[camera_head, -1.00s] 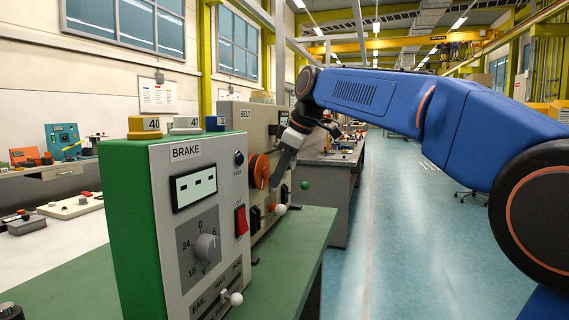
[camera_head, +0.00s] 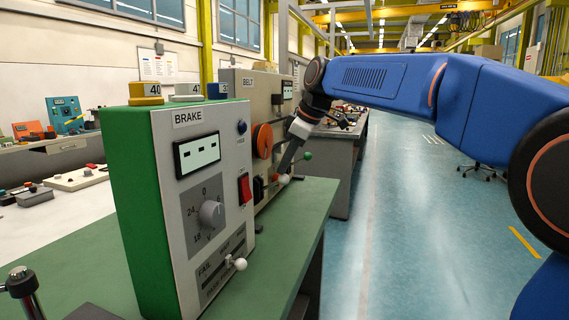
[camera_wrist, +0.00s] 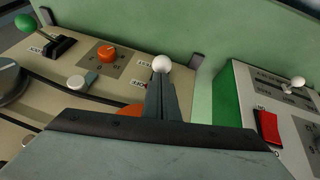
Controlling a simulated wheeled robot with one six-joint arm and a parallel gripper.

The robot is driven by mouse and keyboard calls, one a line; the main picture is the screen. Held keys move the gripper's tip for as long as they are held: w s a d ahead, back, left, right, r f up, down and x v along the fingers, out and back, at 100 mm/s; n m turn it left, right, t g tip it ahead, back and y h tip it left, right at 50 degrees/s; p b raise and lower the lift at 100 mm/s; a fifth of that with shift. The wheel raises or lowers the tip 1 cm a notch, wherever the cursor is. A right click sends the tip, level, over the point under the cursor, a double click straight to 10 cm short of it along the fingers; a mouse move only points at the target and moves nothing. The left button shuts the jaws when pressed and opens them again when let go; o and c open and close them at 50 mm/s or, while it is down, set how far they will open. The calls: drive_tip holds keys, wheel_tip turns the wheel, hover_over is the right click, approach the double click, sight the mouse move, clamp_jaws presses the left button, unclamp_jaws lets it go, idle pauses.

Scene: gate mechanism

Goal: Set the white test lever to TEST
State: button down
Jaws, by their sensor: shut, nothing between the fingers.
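A white ball-ended lever (camera_head: 284,179) is low on the front of the beige BELT unit (camera_head: 246,84). Its ball (camera_wrist: 162,64) shows just beyond my fingertips in the wrist view. My gripper (camera_head: 287,168) is shut and empty, pointing down at this lever. In the wrist view the fingers (camera_wrist: 161,88) hide the lever's stem and part of its label; I cannot tell whether they touch the ball. A second white-ball lever (camera_head: 240,264) is on the green and grey BRAKE unit (camera_head: 186,147), and shows at right in the wrist view (camera_wrist: 298,82).
The BELT unit has an orange round part (camera_head: 262,140), a green-ball lever (camera_wrist: 24,22) and an orange knob (camera_wrist: 107,53). The BRAKE unit, with its red switch (camera_head: 244,188), stands close beside my gripper. The green bench top (camera_head: 290,232) in front is clear.

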sight(288, 179)
drive_tip(key=shift+s+d+f+t+y, duration=0.25)
drive_tip(key=shift+d+f+t+y, duration=0.05)
drive_tip(key=shift+d+f+y, duration=0.35)
drive_tip(key=shift+s+d+f+t+y, duration=0.2)
drive_tip(key=shift+d+f+t+y, duration=0.1)
drive_tip(key=shift+d+f+y, duration=0.35)
drive_tip(key=shift+s+d+f+m+t+y, duration=0.1)
drive_tip(key=shift+d+f+t+y, duration=0.15)
drive_tip(key=shift+f+y, duration=0.75)
drive_tip(key=shift+s+d+f+m+t+y, duration=0.15)
drive_tip(key=shift+d+f+t+y, duration=0.3)
drive_tip(key=shift+f, duration=1)
drive_tip(key=shift+s+d+f+m+t+y, duration=0.1)
drive_tip(key=shift+f+y, duration=0.75)
drive_tip(key=shift+f, duration=0.4)
drive_tip(key=shift+a+f, duration=0.2)
drive_tip(key=shift+f, duration=1)
